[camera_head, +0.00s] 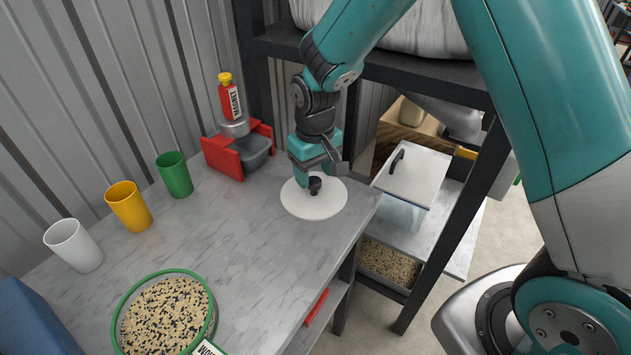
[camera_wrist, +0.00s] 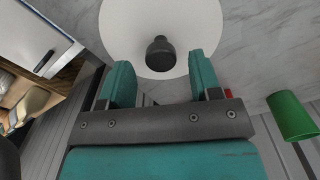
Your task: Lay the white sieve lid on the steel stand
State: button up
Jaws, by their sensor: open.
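The white sieve lid (camera_head: 328,206) is a flat white disc with a black knob (camera_head: 315,185) at its middle. It lies on the grey marbled worktop near the right edge. In the wrist view the lid (camera_wrist: 125,25) and knob (camera_wrist: 160,52) show just ahead of my jaws. My gripper (camera_head: 319,172) is open above the lid, and its fingertips (camera_wrist: 160,66) stand on either side of the knob's line. I cannot tell whether they touch it. A round steel-coloured piece (camera_head: 236,128) shows under a red bottle; I cannot tell whether it is the steel stand.
A green-rimmed round container of seeds (camera_head: 165,315) is at the front left. White (camera_head: 73,246), yellow (camera_head: 128,207) and green (camera_head: 174,175) cups line the left. A dark shelf post (camera_head: 450,225) rises at the right. The worktop's middle is clear.

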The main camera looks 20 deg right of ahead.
aim_at(315, 182)
notch_tip(315, 182, up, 9)
jog(key=s+a+r+n+y, duration=0.2)
jog(key=s+r, duration=0.2)
jog(key=s, duration=0.8)
jog(key=s+a+r+n+y, duration=0.2)
jog(key=s+r, duration=0.2)
jog(key=s, duration=0.8)
jog(key=shift+s+a, duration=0.25)
jog(key=shift+s, duration=0.1)
jog(key=shift+r, duration=0.1)
